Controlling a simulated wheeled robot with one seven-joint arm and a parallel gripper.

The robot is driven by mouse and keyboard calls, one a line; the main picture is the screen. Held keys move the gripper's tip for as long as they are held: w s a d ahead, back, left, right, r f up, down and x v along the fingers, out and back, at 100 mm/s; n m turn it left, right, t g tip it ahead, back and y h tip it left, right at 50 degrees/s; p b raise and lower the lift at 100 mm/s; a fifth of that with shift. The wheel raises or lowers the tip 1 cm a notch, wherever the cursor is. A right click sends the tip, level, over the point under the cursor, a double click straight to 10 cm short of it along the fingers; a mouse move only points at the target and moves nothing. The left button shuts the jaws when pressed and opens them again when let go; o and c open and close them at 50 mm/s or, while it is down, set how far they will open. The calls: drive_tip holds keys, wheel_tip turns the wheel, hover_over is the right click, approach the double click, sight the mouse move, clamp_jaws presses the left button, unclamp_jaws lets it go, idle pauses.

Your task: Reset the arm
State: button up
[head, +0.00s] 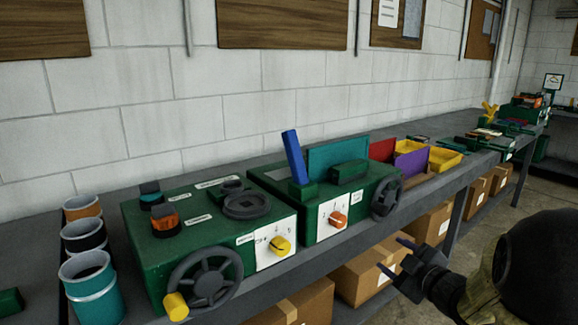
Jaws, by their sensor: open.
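My gripper (396,256) is at the lower right in the head view, in front of the bench and below the level of its top. Its two fingers point left and are apart, with nothing between them. My arm comes in from the right edge. The gripper is clear of the green machines on the bench.
A grey bench (410,196) runs along the wall. On it stand a left green machine (160,245) with a handwheel (206,278), a right green machine (325,195) with a blue lever (294,157), several cups (92,285) and a yellow bin (444,159). Cardboard boxes (371,272) sit below.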

drive_tip(key=s+a+f+m+g+h, duration=0.4)
drive_tip(key=s+f+m+g+h, duration=0.25)
drive_tip(key=f+m, duration=0.3)
drive_tip(key=s+a+f+m+g+y, duration=0.1)
drive_tip(key=s+a+f+g, duration=0.15)
drive_tip(key=s, duration=0.45)
drive_tip(key=s+a+f+m+g+y, duration=0.1)
drive_tip(key=s+a+f+m+g, duration=0.1)
drive_tip(key=s+a+g, duration=0.3)
wheel_tip(320, 180, up, 27)
drive_tip(key=d+t+p, duration=0.1)
drive_tip(key=p, duration=2.6)
drive_tip(key=shift+s+d+f+t, duration=0.15)
drive_tip(key=shift+s+d+t, duration=0.15)
drive_tip(key=shift+s+t, duration=0.1)
drive_tip(key=shift+c, duration=0.5)
